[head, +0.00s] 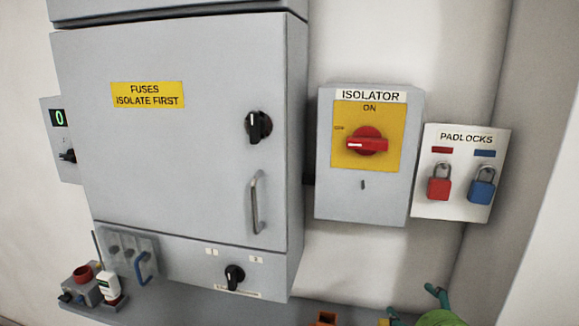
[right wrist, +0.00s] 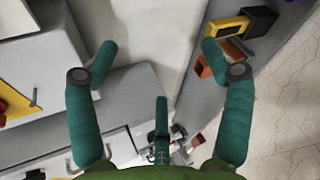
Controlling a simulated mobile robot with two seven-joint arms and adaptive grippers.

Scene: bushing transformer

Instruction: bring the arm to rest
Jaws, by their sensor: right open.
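My right gripper (head: 415,303) shows at the bottom right edge of the head view, only its teal fingertips and part of its green body visible. In the right wrist view my right gripper (right wrist: 158,60) has its teal fingers spread wide, with nothing between them. It is below the padlock board and apart from the wall panels. The rest of the right arm is out of the picture. My left gripper is in neither view.
A grey cabinet (head: 180,175) fills the left. The isolator (head: 362,190) has its red handle level, beside the padlock board (head: 437,205) with red and blue padlocks. A shelf (head: 200,302) below carries small devices and an orange item (head: 326,318).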

